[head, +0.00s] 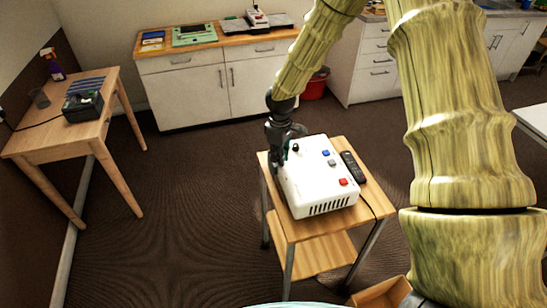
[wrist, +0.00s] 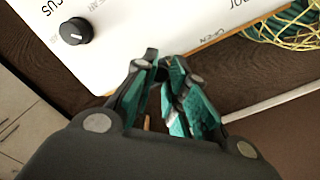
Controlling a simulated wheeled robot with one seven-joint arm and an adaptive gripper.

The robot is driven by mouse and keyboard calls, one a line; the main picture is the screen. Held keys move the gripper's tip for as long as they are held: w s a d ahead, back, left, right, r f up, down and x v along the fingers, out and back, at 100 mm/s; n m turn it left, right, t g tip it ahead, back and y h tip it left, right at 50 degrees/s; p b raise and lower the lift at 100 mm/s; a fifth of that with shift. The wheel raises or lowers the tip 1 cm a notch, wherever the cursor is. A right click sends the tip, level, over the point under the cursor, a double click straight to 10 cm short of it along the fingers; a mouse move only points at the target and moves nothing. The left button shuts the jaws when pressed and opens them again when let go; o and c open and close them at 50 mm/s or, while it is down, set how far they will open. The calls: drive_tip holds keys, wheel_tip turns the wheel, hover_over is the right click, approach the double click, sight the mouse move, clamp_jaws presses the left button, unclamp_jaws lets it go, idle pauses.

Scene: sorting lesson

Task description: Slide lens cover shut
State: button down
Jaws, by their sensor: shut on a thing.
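A white projector (head: 318,183) with blue, grey and red buttons sits on a small wooden cart. In the wrist view its white top (wrist: 125,40) carries partly cropped lettering, with "OPEN" near the edge by my fingers. My gripper (head: 283,160) is at the projector's left side, pointing down. In the wrist view my gripper (wrist: 161,72) has its teal-padded fingertips closed together at the projector's edge, around a small dark part that looks like the lens cover's tab. The fingers hide most of that part. The cover itself and how far it stands open cannot be seen.
A black focus knob (wrist: 76,31) stands on the projector near my fingers. A black remote (head: 353,167) lies right of the projector on the cart (head: 300,229). A cardboard box (head: 382,293) is on the floor below. A desk (head: 115,100) stands left, with open floor between.

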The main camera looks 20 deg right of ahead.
drive_tip(key=shift+w+r, duration=0.1)
drive_tip(key=shift+w, duration=0.05)
drive_tip(key=c, duration=1.4)
unclamp_jaws()
drive_tip(key=shift+w+d, duration=0.1)
wheel_tip(320, 180, up, 12)
drive_tip(key=shift+f, duration=0.1)
